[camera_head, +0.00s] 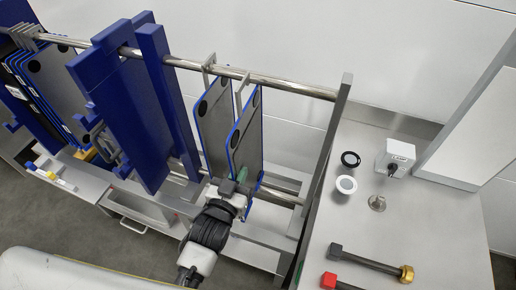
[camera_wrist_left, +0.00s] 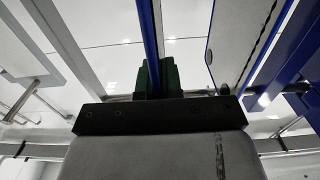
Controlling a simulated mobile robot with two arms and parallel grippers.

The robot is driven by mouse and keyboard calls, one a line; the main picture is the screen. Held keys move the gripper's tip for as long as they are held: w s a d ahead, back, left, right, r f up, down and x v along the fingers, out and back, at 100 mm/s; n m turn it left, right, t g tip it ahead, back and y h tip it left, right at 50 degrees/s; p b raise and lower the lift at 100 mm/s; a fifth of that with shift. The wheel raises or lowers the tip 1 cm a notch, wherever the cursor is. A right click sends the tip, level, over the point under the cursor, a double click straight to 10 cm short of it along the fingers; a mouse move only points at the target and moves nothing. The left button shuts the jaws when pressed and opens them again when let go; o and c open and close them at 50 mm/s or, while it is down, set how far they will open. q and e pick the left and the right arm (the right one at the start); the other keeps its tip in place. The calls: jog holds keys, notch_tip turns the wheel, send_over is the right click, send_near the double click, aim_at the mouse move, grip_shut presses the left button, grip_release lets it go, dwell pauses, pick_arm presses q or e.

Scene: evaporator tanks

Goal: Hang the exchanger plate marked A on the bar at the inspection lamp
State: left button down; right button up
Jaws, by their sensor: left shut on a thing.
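Two grey exchanger plates with blue edges hang by hooks from the upper steel rail (camera_head: 292,86) in the head view. My left gripper (camera_head: 238,180) is shut on the lower edge of the right-hand plate (camera_head: 247,132). In the left wrist view the blue edge of this held plate (camera_wrist_left: 151,40) runs between the green fingertips (camera_wrist_left: 153,75). The other plate (camera_head: 213,120) hangs close on its left. I cannot read a letter A on any plate. My right gripper is not in view. I cannot make out a separate bar at a lamp.
Blue frame plates (camera_head: 165,110) stand to the left, with more exchanger plates (camera_head: 55,90) beyond. An upright end support (camera_head: 328,160) closes the rail. The bench (camera_head: 430,230) at right carries a white switch box (camera_head: 397,157), small round parts, two rods and a tall white panel (camera_head: 475,125).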

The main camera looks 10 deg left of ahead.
pick_arm(q)
jog(key=s+a+p, duration=0.2)
jog(key=s+p, duration=0.1)
jog(key=s, duration=0.9)
jog(key=shift+a+r, duration=0.15)
